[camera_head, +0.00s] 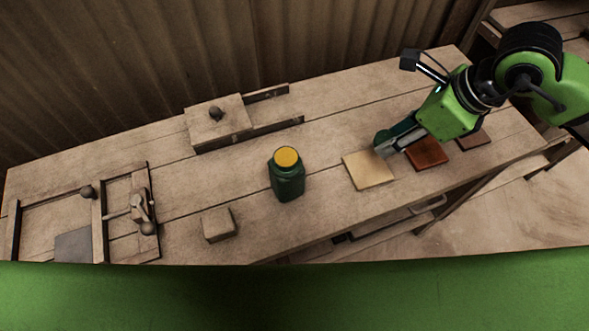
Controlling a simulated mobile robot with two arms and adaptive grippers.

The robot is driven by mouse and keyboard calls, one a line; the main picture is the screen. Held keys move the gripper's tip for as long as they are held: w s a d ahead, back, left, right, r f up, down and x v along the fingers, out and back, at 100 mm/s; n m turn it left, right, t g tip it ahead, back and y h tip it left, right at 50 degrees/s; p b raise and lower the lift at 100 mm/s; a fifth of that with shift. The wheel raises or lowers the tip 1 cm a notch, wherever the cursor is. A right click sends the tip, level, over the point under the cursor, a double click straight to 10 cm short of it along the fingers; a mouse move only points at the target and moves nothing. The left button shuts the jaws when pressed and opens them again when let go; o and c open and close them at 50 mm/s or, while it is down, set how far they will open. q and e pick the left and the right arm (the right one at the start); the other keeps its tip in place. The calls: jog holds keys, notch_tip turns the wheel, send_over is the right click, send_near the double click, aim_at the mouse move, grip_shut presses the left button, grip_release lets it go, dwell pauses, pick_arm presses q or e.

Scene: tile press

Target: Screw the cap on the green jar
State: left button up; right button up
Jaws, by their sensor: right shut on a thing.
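A dark green jar (287,182) stands upright near the middle of the workbench. An orange-yellow cap (287,157) sits on its top; I cannot tell how tightly it is seated. My right gripper (384,148) reaches in from the right, well to the right of the jar. It is shut, with its fingertips at the upper right corner of a pale tile (368,170), and appears to grip that tile. The grip itself is partly hidden by the fingers. My left gripper is not in view.
A reddish-brown tile (427,153) and a darker tile (473,140) lie to the right. A small wooden block (219,224) is left of the jar. A wooden box with a knob (215,113) is behind. A wooden press frame (97,222) stands at left. Bench space around the jar is clear.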

jog(key=n, duration=0.2)
jog(key=n+g, duration=0.1)
jog(key=n, duration=0.1)
jog(key=s+a+f+n+g+y, duration=0.1)
jog(key=n, duration=0.1)
jog(key=s+n+g+h, duration=0.1)
jog(key=n, duration=0.5)
jog(key=s+n+g+h, duration=0.1)
jog(key=n+g+h, duration=0.1)
jog(key=n, duration=0.5)
jog(key=s+n+g+h, duration=0.1)
jog(key=n+g, duration=0.1)
jog(key=n, duration=0.4)
jog(key=shift+s+f+n+h, duration=0.25)
jog(key=shift+s+n+h, duration=0.05)
jog(key=shift+s, duration=0.05)
jog(key=shift+d, duration=0.1)
